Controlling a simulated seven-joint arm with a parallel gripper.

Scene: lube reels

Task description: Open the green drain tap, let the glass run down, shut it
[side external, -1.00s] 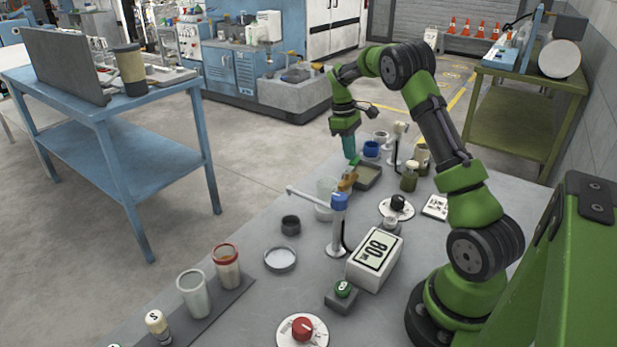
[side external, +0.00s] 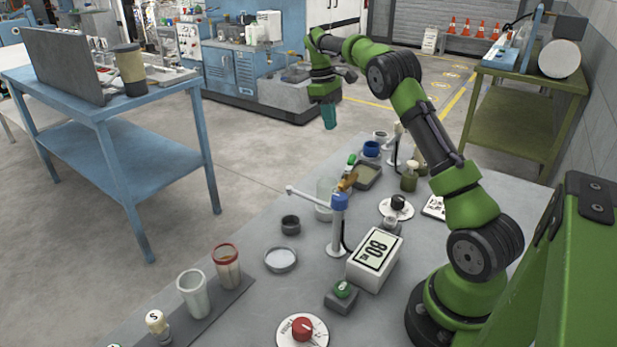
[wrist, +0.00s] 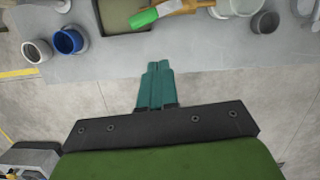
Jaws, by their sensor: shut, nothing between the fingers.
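The green drain tap handle (side external: 352,160) sits on a brass tap (side external: 347,182) at the side of a clear glass (side external: 325,197) on the grey bench. In the wrist view the green handle (wrist: 143,18) and brass body (wrist: 182,7) show at the top edge. A shallow dark tray (side external: 367,177) lies beside the tap, its floor olive coloured. My gripper (side external: 330,126) is shut and empty, with teal fingers pointing down. It hangs beyond the bench edge, apart from the tap. In the wrist view my fingertips (wrist: 158,66) are below the handle. The level in the glass is unclear.
A post with a blue top (side external: 338,203) and a side arm stands close in front of the glass. A white display box reading 80 (side external: 374,254) sits nearer. Open floor lies left of the bench.

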